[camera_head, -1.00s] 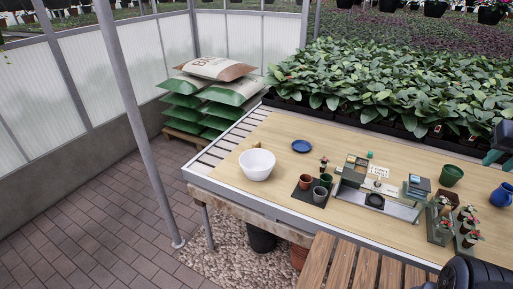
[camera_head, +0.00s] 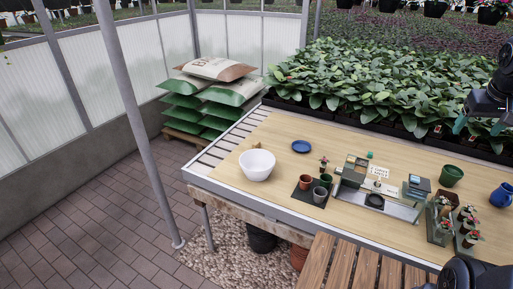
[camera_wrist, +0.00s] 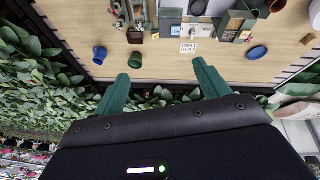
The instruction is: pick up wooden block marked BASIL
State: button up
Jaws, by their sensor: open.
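I cannot make out a wooden block marked BASIL; the lettering is too small to read. Small tan and grey items stand in and around the organizer tray (camera_head: 400,211) on the wooden tabletop. A white card (camera_head: 380,172) with unreadable dark print is there, and it also shows in the wrist view (camera_wrist: 188,47). My gripper (camera_head: 478,127) is open and empty at the right, in front of the leafy plants in the picture and apart from the tray. Its two green fingers (camera_wrist: 161,72) point toward the table in the wrist view.
A white bowl (camera_head: 257,165), a blue plate (camera_head: 302,146), a green pot (camera_head: 451,175) and a blue jug (camera_head: 501,195) stand on the table. Small potted plants (camera_head: 467,224) are at the right. Leafy plants (camera_head: 370,80) line the back. The table's left part is mostly clear.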

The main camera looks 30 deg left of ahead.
jog(key=w+a+f+n, duration=0.3)
jog(key=w+a+n, duration=0.4)
jog(key=w+a, duration=1.5)
jog(key=n+g+y, duration=0.4)
jog(key=n+y, duration=0.1)
jog(key=n, duration=0.3)
send_over(257, 143)
jog(key=d, duration=0.3)
notch_tip(257, 143, down, 34)
jog(key=f, duration=0.1)
jog(key=shift+x, duration=4.65)
jog(key=c, duration=1)
